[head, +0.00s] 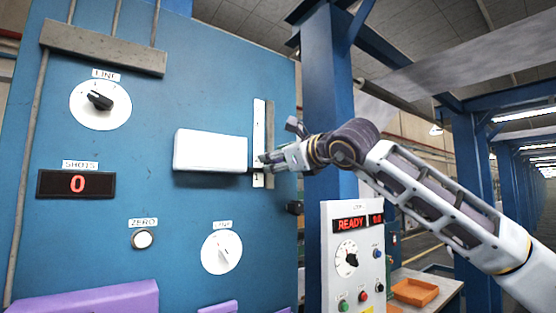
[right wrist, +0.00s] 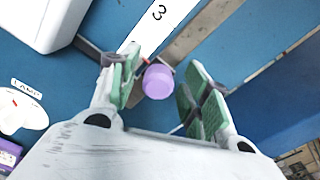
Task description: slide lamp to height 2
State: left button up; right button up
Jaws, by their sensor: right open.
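The lamp, a white box (head: 210,151), sits on the blue panel in the head view; its edge also shows in the right wrist view (right wrist: 45,20). Beside it is a white upright scale strip (head: 259,115), with a 3 readable in the right wrist view (right wrist: 158,14). A purple knob (right wrist: 158,82) stands between the fingers of my right gripper (right wrist: 162,88), which is open around it with gaps visible. In the head view my right gripper (head: 268,160) covers part of the strip. I cannot tell which height the lamp is at. My left gripper is not in view.
The blue panel (head: 190,80) carries dials, a counter reading 0 (head: 78,184) and a white button (head: 143,239). Purple parts (head: 95,299) jut out at lower left.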

jog(key=shift+s, duration=0.15)
jog(key=v, duration=1.1)
jog(key=shift+s+d, duration=0.25)
jog(key=shift+d, duration=0.1)
jog(key=shift+a+f, duration=0.1)
